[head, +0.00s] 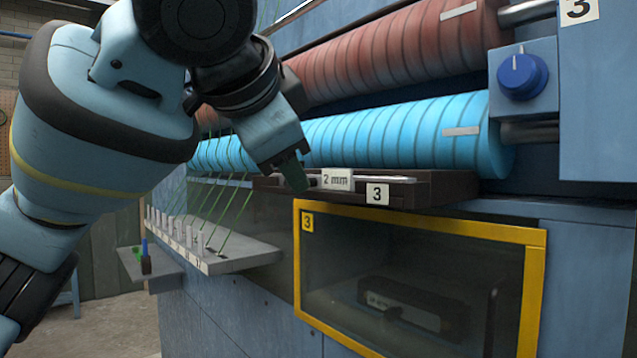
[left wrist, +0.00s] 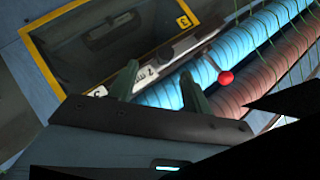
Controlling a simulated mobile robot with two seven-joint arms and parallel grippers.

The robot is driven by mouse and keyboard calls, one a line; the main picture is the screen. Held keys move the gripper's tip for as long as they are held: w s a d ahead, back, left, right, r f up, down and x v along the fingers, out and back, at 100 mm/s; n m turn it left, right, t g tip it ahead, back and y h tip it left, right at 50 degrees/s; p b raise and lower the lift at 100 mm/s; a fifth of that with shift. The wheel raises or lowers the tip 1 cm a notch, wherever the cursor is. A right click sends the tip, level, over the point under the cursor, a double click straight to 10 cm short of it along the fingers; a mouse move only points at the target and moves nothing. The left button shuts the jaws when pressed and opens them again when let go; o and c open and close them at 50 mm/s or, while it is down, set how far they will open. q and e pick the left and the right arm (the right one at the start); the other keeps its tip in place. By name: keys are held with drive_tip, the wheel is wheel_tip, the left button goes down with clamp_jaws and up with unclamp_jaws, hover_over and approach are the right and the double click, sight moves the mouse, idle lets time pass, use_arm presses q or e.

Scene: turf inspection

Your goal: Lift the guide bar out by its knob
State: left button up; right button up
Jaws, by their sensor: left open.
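A dark ledge (head: 440,188) below the blue roller carries a bar with a white "2 mm" tag (head: 338,179); this seems to be the guide bar. In the left wrist view the pale bar (left wrist: 180,48) runs diagonally past my fingers. A red ball knob (left wrist: 225,77) on a thin stem shows there, right of my fingers and in front of the rollers; whether it joins the bar is unclear. My left gripper (head: 292,172) is open and empty over the ledge's left end. Its two green fingers (left wrist: 160,68) stand apart, the knob outside them. The head view shows no knob.
Blue (head: 400,135) and red (head: 390,50) ribbed rollers lie just above and behind the ledge. A yellow-framed window (head: 420,228) is below. A grey shelf (head: 240,255) with green strands is at left. A blue dial (head: 522,77) is at right.

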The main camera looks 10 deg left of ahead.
sight(332, 179)
use_arm(q)
drive_tip(key=x, duration=0.3)
drive_tip(key=a+x, duration=0.1)
drive_tip(key=x, duration=0.1)
drive_tip(key=shift+r, duration=0.15)
drive_tip(key=shift+d, duration=0.1)
drive_tip(key=shift+c, duration=0.8)
clamp_jaws()
